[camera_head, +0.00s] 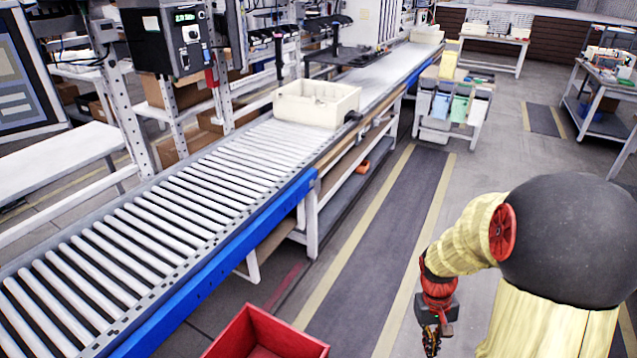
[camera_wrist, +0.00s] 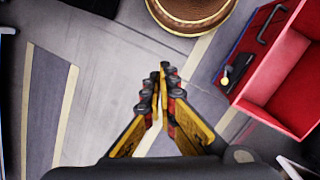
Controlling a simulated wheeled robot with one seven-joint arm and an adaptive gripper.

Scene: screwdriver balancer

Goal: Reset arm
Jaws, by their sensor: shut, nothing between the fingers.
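My gripper (camera_head: 431,340) hangs at the end of my folded arm, at the lower right of the head view. It points down over the floor. In the wrist view my gripper (camera_wrist: 160,82) has its yellow and black fingers together at the tips, with nothing between them. It is clear of the conveyor and touches nothing that I can see.
A roller conveyor (camera_head: 150,250) with a cream bin (camera_head: 316,103) on it runs along the left. A red box (camera_head: 265,335) is at the bottom; a red box (camera_wrist: 285,75) also shows in the wrist view. The marked floor (camera_head: 375,240) is clear.

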